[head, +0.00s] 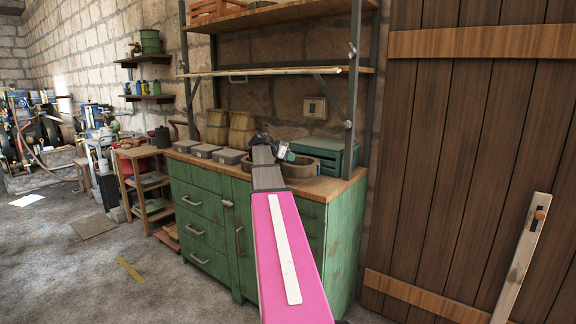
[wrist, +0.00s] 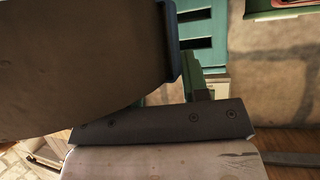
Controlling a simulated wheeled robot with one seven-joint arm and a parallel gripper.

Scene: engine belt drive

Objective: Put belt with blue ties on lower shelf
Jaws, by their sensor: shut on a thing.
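The belt, a broad brown band with a blue tie (wrist: 170,42), fills the upper left of the wrist view (wrist: 80,65). In the head view a brown ring-shaped thing, which looks like this belt (head: 303,169), is at the worktop, partly hidden behind my arm. My gripper (head: 285,153) is at its rim and shut on it. The fingertips are mostly hidden by the belt and the wrist. I cannot tell whether the belt is clear of the worktop. The lower shelf (head: 290,71) is a wooden board on the metal rack above the worktop.
A green crate (head: 325,152) stands right behind the belt. Grey boxes (head: 205,151) and tan sacks (head: 241,129) stand left on the green cabinet (head: 205,215). The upper shelf (head: 270,14) holds a wooden crate (head: 215,9). The lower shelf looks mostly bare. A rack post (head: 354,90) stands at right.

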